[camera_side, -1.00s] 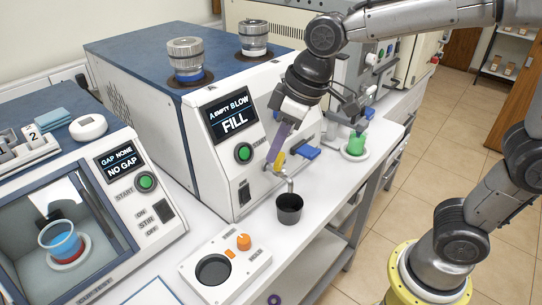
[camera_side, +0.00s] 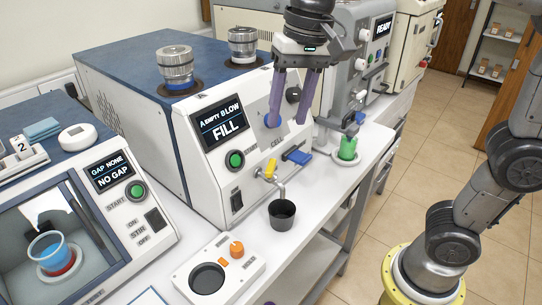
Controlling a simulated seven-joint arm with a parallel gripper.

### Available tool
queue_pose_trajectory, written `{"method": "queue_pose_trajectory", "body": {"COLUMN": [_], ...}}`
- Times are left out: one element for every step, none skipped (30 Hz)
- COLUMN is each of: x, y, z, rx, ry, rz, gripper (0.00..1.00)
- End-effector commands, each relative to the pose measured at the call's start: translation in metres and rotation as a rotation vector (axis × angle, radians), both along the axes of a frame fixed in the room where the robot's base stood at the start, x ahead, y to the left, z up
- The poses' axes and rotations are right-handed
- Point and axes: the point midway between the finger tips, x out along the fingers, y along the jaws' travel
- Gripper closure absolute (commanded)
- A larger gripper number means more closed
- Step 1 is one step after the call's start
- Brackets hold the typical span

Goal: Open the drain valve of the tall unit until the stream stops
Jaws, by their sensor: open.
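The tall unit (camera_side: 150,120) is a white box with a blue top, a screen (camera_side: 219,121) reading "A EMPTY BLOW FILL" and a green START button (camera_side: 235,160). On its front low right are a yellow valve handle (camera_side: 270,169) and a blue handle (camera_side: 298,157). A bent metal spout (camera_side: 281,190) hangs below the yellow handle, over a black cup (camera_side: 282,215) on the bench. I cannot make out any stream. My gripper (camera_side: 288,124) is open and empty, its purple fingers pointing down in front of the unit's CELL panel, above both handles and apart from them.
A green cup (camera_side: 348,149) stands on a white dish to the right. A white box with an orange knob (camera_side: 236,248) lies in front. A second unit (camera_side: 95,200) with a blue cup (camera_side: 50,249) inside is at left. The bench's right edge is near the black cup.

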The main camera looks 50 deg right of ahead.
Motion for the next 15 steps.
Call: {"method": "queue_pose_trajectory", "body": {"x": [0.004,0.006,0.008,0.01,0.013,0.016,0.019,0.024,0.029,0.032,0.036,0.039,0.041,0.042,0.042], "y": [-0.001,-0.002,-0.002,-0.003,-0.003,-0.004,-0.005,-0.005,-0.005,-0.005,-0.005,-0.004,-0.004,-0.004,-0.004], "z": [0.004,0.007,0.01,0.013,0.015,0.018,0.019,0.02,0.021,0.022,0.021,0.019,0.018,0.015,0.013], "rx": [0.002,0.003,0.002,0.001,-0.002,-0.006,-0.011,-0.016,-0.022,-0.025,-0.026,-0.028,-0.03,-0.032,-0.033], "ry": [0.027,0.044,0.066,0.08,0.094,0.109,0.121,0.132,0.141,0.143,0.144,0.146,0.149,0.153,0.155], "rz": [-0.106,-0.173,-0.261,-0.322,-0.38,-0.452,-0.5,-0.543,-0.575,-0.584,-0.582,-0.582,-0.582,-0.583,-0.583], "gripper": [0.5,0.5,0.5,0.5,0.5,0.5,0.5,0.5,0.5,0.5,0.5,0.5,0.5,0.5,0.5]}}
